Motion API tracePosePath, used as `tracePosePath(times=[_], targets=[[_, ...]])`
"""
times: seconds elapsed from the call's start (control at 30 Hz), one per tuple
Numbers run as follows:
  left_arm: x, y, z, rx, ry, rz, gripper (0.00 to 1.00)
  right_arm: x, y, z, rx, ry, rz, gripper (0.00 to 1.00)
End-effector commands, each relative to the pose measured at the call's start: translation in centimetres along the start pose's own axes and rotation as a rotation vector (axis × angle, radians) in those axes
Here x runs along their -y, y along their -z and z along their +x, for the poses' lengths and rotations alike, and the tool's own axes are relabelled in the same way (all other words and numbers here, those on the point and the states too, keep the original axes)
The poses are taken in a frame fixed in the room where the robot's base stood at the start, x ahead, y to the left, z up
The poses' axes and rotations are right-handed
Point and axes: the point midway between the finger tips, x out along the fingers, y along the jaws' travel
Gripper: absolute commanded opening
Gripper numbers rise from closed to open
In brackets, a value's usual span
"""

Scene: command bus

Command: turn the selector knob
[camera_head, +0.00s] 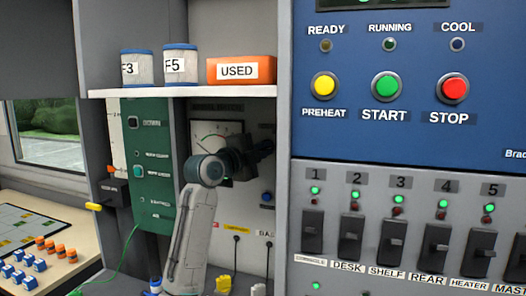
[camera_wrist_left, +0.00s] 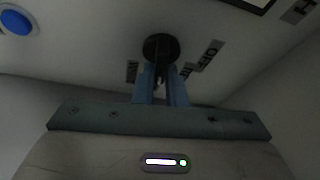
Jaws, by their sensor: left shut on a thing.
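The selector knob (camera_wrist_left: 160,46) is a round black knob on a pale panel in the left wrist view, with small dark labels on its near side. My left gripper (camera_wrist_left: 162,78) has its two blue-grey fingers closed on the knob, one on each side. In the head view my left arm rises from below, and the left gripper (camera_head: 254,151) points right at the panel in the recess under the shelf. There the wrist and gripper mostly hide the knob. The knob's pointer and exact setting cannot be made out. My right gripper is not in view.
A dial meter (camera_head: 209,136) sits behind my wrist and a blue button (camera_head: 267,197) below the gripper. A shelf (camera_head: 180,92) with two jars and an orange USED box (camera_head: 240,71) hangs close above. The breaker panel (camera_head: 400,180) stands to the right.

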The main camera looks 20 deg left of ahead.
Motion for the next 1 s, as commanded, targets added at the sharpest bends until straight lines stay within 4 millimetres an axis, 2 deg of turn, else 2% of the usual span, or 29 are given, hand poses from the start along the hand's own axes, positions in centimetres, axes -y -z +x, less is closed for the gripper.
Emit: tracePosePath(times=[0.3,0.33,0.43,0.77,0.87,1.0], targets=[[-0.1,-0.1,0.0,0.001,-0.002,0.0,0.0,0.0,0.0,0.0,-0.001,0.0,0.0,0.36],[-0.1,-0.1,0.0,0.001,-0.002,0.0,0.13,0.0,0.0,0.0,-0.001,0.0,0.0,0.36],[-0.1,0.0,0.0,0.001,-0.002,0.0,0.32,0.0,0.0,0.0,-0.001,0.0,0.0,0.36],[-0.1,-0.1,-0.3,0.001,0.0,0.001,0.33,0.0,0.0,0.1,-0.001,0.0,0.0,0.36],[-0.2,-0.2,-1.3,0.003,0.0,0.002,0.33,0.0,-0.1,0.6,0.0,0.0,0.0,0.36],[-0.4,-0.2,-3.9,0.004,0.001,0.005,0.33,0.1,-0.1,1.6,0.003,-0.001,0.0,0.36]])
